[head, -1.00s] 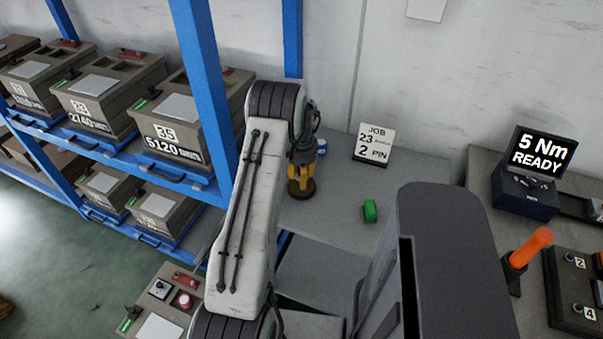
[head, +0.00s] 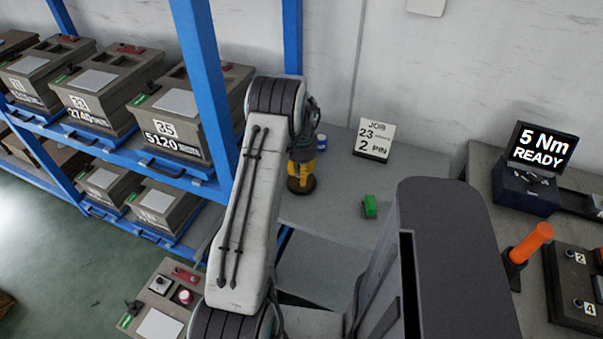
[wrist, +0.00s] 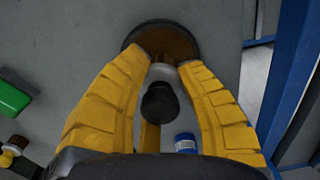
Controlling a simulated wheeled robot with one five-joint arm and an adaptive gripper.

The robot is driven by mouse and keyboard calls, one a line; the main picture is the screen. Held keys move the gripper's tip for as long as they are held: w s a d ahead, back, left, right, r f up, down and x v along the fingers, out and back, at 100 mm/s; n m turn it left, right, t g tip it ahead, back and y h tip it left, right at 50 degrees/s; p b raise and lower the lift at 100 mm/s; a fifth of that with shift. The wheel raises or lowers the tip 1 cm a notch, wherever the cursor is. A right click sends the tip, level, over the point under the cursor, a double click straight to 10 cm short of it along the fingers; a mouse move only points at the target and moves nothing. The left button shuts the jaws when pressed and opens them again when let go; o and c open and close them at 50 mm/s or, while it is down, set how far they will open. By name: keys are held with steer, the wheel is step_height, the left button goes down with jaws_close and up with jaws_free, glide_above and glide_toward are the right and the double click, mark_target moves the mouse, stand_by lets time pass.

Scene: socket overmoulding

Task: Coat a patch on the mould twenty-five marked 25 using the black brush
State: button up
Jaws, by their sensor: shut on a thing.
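My gripper (head: 301,181) has yellow fingers and is low over the grey bench. In the wrist view it (wrist: 155,75) is shut around a brush (wrist: 160,103), whose rounded black handle end points at the camera. A light collar shows between the fingertips. Beyond them is a round dark disc (wrist: 130,40) with a brown middle; I cannot tell whether the brown is bristles or the disc's contents. Several grey-brown moulds stand on the blue rack, the nearest (head: 175,115) marked 35. A lower mould (head: 150,213) has an unreadable number. I cannot make out a 25.
A green block (head: 370,206) and a blue can (head: 321,142) are on the bench, with a job card (head: 375,139) behind. Another brown-tipped brush (wrist: 12,150) shows in the wrist view. A blue rack post (head: 207,85) stands left of my arm. A display (head: 539,150) is at right.

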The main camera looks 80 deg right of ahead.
steer(key=shift+f+b, duration=0.55)
steer(key=shift+b, duration=0.05)
stand_by(1.9)
steer(key=shift+r, duration=0.15)
steer(key=shift+r+p, duration=1.95)
steer(key=shift+r, duration=1.45)
